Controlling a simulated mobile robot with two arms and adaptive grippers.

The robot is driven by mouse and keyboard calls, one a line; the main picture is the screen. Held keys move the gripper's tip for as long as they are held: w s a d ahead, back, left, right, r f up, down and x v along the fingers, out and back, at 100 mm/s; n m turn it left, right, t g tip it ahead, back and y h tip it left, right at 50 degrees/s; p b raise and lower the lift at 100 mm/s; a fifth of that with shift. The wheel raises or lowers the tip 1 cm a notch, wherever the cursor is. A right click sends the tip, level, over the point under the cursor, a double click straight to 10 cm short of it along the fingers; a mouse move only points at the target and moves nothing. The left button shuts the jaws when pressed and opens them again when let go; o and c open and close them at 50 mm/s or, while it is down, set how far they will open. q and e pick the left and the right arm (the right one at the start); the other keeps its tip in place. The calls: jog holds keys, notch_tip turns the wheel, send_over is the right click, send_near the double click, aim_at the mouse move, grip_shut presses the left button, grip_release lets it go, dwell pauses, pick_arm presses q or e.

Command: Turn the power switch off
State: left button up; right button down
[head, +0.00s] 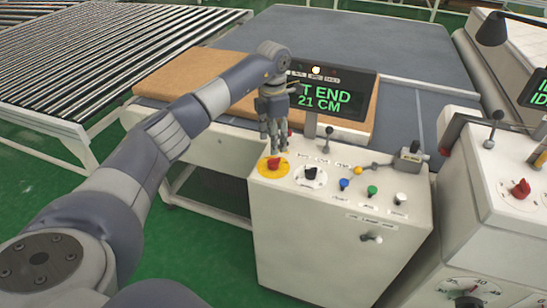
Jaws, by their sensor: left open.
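The control console (330,245) stands in the middle of the head view. On its top left is a red rotary knob (273,162) on a yellow round plate. Beside it to the right is a black rotary knob (311,173) on a white round plate. The labels are too small to read, so I cannot tell which is the power switch. My left gripper (273,147) is open, its fingers pointing down just above and behind the red knob. Whether they touch it is unclear. My right gripper is not in view.
A display (336,95) reading "T END 21 CM" stands behind the gripper. Blue, green and white buttons (372,191) and small levers (326,133) are on the console. A second console (510,185) stands at right. A brown mattress (185,78) and roller conveyor (90,45) lie behind.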

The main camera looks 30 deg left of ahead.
aim_at(273, 159)
pick_arm(q)
notch_tip(273, 159, down, 7)
jog(key=shift+f+p, duration=0.15)
jog(key=shift+p, duration=0.8)
jog(key=shift+f, duration=0.6)
jog(key=c, duration=1.1)
